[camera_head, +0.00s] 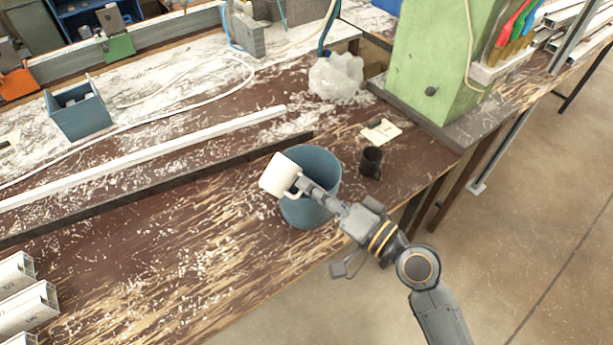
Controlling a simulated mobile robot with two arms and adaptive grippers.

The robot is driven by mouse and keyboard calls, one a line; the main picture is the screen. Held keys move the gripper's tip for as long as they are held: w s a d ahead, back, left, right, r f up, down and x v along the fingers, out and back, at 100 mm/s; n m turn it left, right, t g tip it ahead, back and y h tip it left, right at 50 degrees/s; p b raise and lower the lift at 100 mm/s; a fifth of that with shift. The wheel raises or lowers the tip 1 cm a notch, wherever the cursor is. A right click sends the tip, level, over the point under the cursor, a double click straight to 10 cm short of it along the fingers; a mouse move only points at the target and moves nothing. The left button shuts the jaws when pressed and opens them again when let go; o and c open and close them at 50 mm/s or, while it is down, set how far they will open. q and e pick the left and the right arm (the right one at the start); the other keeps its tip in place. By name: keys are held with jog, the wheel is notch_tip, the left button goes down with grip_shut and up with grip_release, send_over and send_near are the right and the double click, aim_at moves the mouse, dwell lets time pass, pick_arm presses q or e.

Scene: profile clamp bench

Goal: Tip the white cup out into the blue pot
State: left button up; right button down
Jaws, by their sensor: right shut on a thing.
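The white cup (277,173) is in my right gripper (299,187), over the left side of the blue pot's opening. The cup looks tilted, and I cannot see inside it. My right gripper is shut on the cup near its handle. The blue pot (309,211) stands upright on the brown workbench near its front edge. My gripper and the cup hide part of its rim and inside. I cannot see what is in the pot. My left gripper is out of view.
A dark mug (371,162) stands just right of the pot, with a pale cloth or pad (381,131) behind it. A clear plastic bag (336,76) and a green machine (436,60) stand farther back. Long profiles (150,147) lie left of the pot.

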jog(key=shift+r+n, duration=0.85)
jog(key=shift+n, duration=0.05)
jog(key=n, duration=0.1)
jog(key=s+a+f+n, duration=0.1)
jog(key=n+b, duration=0.1)
jog(key=n, duration=0.1)
jog(key=shift+s+a+f, duration=0.15)
jog(key=shift+s+a, duration=0.2)
jog(key=s+a+f+n+b, duration=0.2)
jog(key=s+a+f+n, duration=0.1)
jog(key=f+n, duration=0.2)
jog(key=shift+s+f+n+b, duration=0.15)
jog(key=shift+f+n+b, duration=0.15)
jog(key=shift+f, duration=0.05)
